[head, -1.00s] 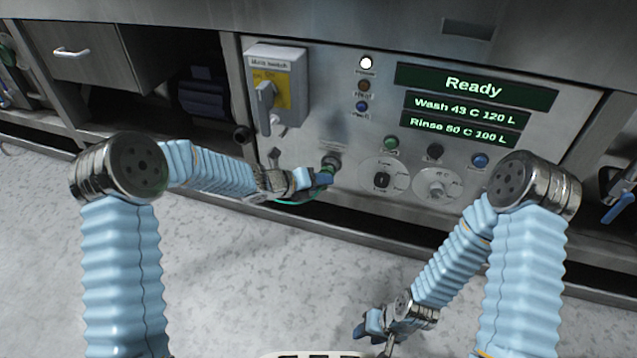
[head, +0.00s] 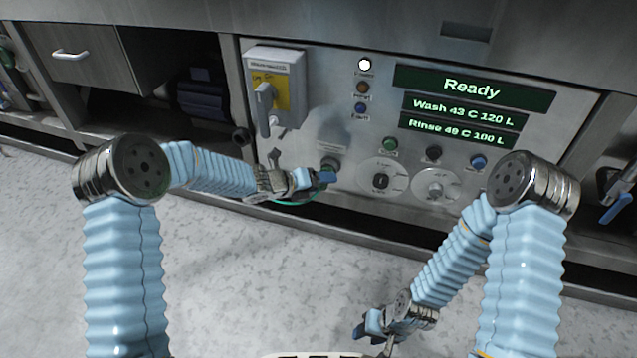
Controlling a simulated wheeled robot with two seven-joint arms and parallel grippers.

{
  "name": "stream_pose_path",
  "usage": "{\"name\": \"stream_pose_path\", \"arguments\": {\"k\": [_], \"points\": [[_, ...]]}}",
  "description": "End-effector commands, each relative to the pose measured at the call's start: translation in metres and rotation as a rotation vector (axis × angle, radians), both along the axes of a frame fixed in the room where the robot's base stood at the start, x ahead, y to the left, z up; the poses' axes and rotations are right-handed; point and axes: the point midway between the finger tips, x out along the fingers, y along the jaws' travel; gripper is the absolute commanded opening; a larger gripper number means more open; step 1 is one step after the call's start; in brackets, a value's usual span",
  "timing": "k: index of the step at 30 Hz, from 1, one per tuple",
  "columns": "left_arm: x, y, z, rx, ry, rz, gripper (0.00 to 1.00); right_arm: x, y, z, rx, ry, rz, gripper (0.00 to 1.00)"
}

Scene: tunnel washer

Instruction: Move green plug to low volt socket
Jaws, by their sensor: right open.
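A green cable (head: 290,201) hangs in a loop just below my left gripper. The green plug itself is mostly hidden by the gripper. My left gripper (head: 322,180) is at the lower part of the control panel, right at a round grey socket (head: 331,163) with a small label above it. I cannot tell whether its fingers are shut on the plug. Another small grey fitting (head: 274,157) sits on the panel to the left, below the main switch; its label is not readable. My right gripper (head: 376,334) is open and empty, low over the floor, away from the panel.
The main switch box (head: 276,90) with its grey handle juts out above left of my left gripper. Two dials (head: 381,178) and several coloured buttons lie to the right. The green display (head: 474,88) reads Ready. The floor (head: 250,290) before the panel is clear.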

Motion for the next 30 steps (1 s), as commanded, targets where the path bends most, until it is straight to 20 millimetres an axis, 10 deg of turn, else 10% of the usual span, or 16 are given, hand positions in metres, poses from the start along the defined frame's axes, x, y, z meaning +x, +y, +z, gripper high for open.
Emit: {"name": "stream_pose_path", "arguments": {"k": [30], "points": [[-0.071, 0.096, 0.069, 0.001, 0.000, 0.001, 0.68, -0.002, 0.001, 0.023, 0.002, 0.008, 0.005, 0.43]]}}
